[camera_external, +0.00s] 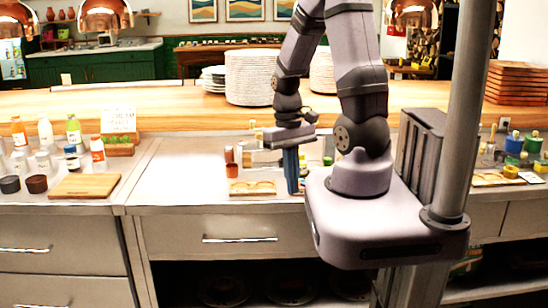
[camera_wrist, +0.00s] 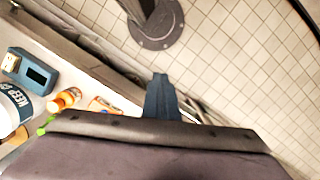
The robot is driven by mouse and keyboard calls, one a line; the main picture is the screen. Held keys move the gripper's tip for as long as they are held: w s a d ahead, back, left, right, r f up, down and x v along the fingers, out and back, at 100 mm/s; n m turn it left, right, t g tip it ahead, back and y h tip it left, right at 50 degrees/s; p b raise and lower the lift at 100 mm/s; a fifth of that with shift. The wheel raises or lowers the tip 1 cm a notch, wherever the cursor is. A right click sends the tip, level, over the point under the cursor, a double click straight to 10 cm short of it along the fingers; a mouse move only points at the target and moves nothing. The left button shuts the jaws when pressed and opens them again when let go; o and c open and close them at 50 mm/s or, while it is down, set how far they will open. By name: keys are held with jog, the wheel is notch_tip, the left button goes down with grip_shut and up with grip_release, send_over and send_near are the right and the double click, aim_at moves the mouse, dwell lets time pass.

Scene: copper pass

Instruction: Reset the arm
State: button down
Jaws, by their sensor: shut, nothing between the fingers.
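My gripper (camera_external: 292,188) hangs over the front part of the steel counter in the external view, just left of my arm's base. Its blue-grey fingers point down and are together, with nothing between them. In the wrist view the fingers (camera_wrist: 162,98) show as one dark blue shape, with the tiled floor and counter edge behind them. My arm is folded, with its wrist close beside the base.
A wooden holder (camera_external: 252,187) stands just left of my gripper. A cutting board (camera_external: 85,186) and bottles are at the left. White plates (camera_external: 248,78) are stacked on the wooden ledge (camera_external: 170,108). The wrist view shows an orange-and-white bottle (camera_wrist: 64,99) and a blue-grey box (camera_wrist: 33,72).

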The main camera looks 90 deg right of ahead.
jog(key=w+a+r+n, duration=0.1)
jog(key=w+a+n, duration=0.2)
jog(key=a, duration=0.4)
jog(key=w+a+r+n+h, duration=0.1)
jog(key=w+a+n, duration=0.3)
jog(key=a, duration=0.3)
jog(key=w+a+r+n, duration=0.2)
jog(key=w+a+n, duration=0.2)
jog(key=a, duration=0.3)
jog(key=shift+w+n+t+h, duration=0.2)
jog(key=shift+n+t+h, duration=0.15)
jog(key=shift+n, duration=0.45)
